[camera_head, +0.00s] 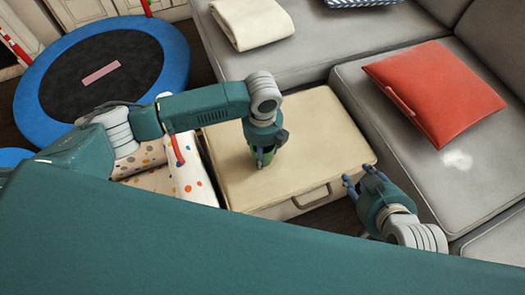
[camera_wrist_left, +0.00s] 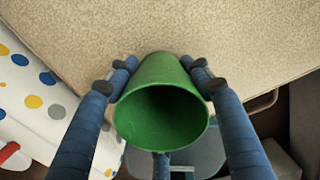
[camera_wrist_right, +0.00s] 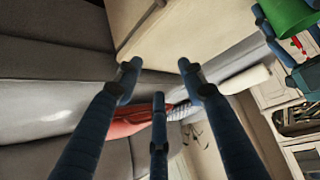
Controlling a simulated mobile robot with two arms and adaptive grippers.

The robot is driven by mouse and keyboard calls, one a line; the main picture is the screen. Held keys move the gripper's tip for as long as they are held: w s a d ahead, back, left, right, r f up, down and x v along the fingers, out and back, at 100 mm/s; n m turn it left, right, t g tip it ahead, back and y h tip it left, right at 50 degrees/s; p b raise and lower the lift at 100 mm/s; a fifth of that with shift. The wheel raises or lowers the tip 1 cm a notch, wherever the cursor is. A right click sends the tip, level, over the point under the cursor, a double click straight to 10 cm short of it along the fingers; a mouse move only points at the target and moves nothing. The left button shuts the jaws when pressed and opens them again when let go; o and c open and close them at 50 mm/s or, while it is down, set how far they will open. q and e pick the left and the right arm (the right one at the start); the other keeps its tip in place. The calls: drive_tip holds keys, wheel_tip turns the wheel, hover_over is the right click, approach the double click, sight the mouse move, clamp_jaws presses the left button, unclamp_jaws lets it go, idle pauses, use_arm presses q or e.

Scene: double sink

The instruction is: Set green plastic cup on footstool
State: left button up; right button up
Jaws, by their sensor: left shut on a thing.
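The green plastic cup (camera_head: 268,157) is between the fingers of my left gripper (camera_head: 262,160), over the middle of the beige footstool (camera_head: 318,135) in the head view. In the left wrist view the cup (camera_wrist_left: 165,110) has its open mouth towards the camera, and the fingers close on its two sides. The footstool's top (camera_wrist_left: 230,35) lies behind it. I cannot tell whether the cup's base touches the top. The cup (camera_wrist_right: 290,14) also shows at the upper right of the right wrist view. My right gripper (camera_head: 357,180) is open and empty beside the footstool's front right corner.
A grey sofa (camera_head: 350,90) borders the footstool behind and on the right, with a red cushion (camera_head: 435,90) on it. A white polka-dot item (camera_head: 185,170) stands close on the left. A blue-rimmed trampoline (camera_head: 40,112) is at the upper left. Much of the footstool's top is bare.

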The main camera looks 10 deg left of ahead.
use_arm(q)
drive_tip(key=shift+f, duration=0.15)
drive_tip(key=o, duration=1.1)
drive_tip(key=shift+f, duration=0.1)
drive_tip(key=shift+o, duration=0.2)
use_arm(e)
drive_tip(key=shift+s+f, duration=0.15)
use_arm(q)
drive_tip(key=shift+r, duration=0.4)
wheel_tip(320, 180, up, 5)
drive_tip(key=shift+p, duration=1)
wheel_tip(320, 180, up, 7)
drive_tip(key=p, duration=0.2)
use_arm(e)
drive_tip(key=s+d+f+g, duration=0.1)
drive_tip(key=s+g, duration=0.1)
drive_tip(key=s, duration=0.3)
drive_tip(key=s+d+f+g+h, duration=0.1)
drive_tip(key=s+d+g, duration=0.1)
drive_tip(key=s, duration=0.3)
drive_tip(key=shift+s+d+f+g, duration=0.2)
drive_tip(key=shift+f+g, duration=0.2)
drive_tip(key=shift+g, duration=0.1)
